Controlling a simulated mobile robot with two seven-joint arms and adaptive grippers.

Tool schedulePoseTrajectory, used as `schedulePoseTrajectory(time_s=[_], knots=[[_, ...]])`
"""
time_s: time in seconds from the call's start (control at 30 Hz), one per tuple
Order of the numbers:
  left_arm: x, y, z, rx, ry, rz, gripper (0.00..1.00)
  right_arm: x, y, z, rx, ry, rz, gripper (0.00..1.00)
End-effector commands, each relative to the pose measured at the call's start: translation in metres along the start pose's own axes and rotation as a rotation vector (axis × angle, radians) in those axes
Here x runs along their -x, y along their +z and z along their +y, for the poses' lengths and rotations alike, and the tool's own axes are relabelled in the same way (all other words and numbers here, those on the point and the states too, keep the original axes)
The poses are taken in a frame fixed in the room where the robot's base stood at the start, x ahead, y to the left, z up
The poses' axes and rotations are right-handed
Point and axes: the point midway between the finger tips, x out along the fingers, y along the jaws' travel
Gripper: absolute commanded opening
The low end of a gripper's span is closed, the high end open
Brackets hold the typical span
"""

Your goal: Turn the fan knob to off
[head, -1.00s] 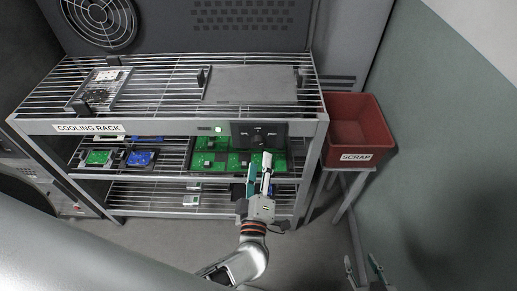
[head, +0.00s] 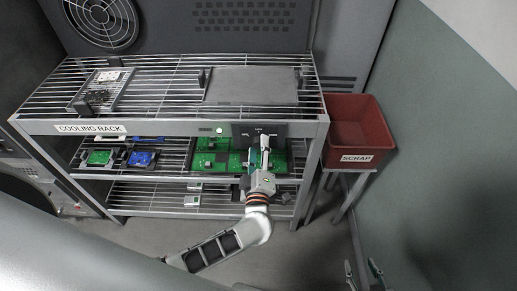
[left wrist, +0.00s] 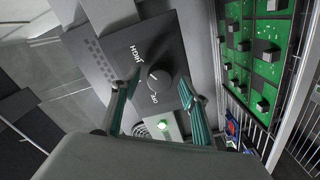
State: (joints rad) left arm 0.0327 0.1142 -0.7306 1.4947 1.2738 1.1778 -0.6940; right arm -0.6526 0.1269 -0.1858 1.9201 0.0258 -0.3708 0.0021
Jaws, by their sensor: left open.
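The fan knob (left wrist: 160,79) is a round dark knob on a dark panel (left wrist: 118,62), with a small white mark and printed labels around it; HIGH is readable. In the head view the panel (head: 279,130) is on the cooling rack's front, and my gripper hides most of the knob. My left gripper (head: 265,147) is in front of the panel, fingers pointing at it. In the left wrist view its open fingers (left wrist: 154,90) straddle the knob's position; I cannot tell if they touch it. My right gripper (head: 363,270) is open and empty at the bottom right.
The cooling rack (head: 170,126) holds green and blue boards on its shelves. A green light (head: 219,130) glows left of the panel. A red scrap bin (head: 350,133) stands on a stand at the right. The fan grille (head: 101,20) is at the back left.

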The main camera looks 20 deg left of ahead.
Motion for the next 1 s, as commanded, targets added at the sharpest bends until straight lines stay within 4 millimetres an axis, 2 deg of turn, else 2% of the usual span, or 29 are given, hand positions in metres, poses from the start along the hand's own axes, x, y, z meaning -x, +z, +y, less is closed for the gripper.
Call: schedulePoseTrajectory(time_s=[0.1,0.13,0.27,0.67,1.0], knots=[[0.0002,0.0000,-0.0001,0.000,0.000,0.000,0.44,0.0002,-0.0013,0.0003,-0.001,0.001,0.002,0.40],[0.0002,0.0000,-0.0001,0.000,0.000,0.000,0.39,0.0002,-0.0017,0.0003,-0.001,0.001,0.003,0.40],[0.0003,-0.0001,-0.0001,0.000,0.000,0.000,0.06,0.0005,-0.0037,0.0008,-0.001,0.002,0.006,0.40],[0.0006,0.0001,-0.0005,0.042,0.000,0.000,0.06,0.0002,-0.0048,0.0011,-0.002,0.002,0.010,0.40],[0.0008,0.0009,-0.0010,0.270,0.000,-0.001,0.06,-0.0023,-0.0058,-0.0021,-0.003,-0.002,0.019,0.40]])
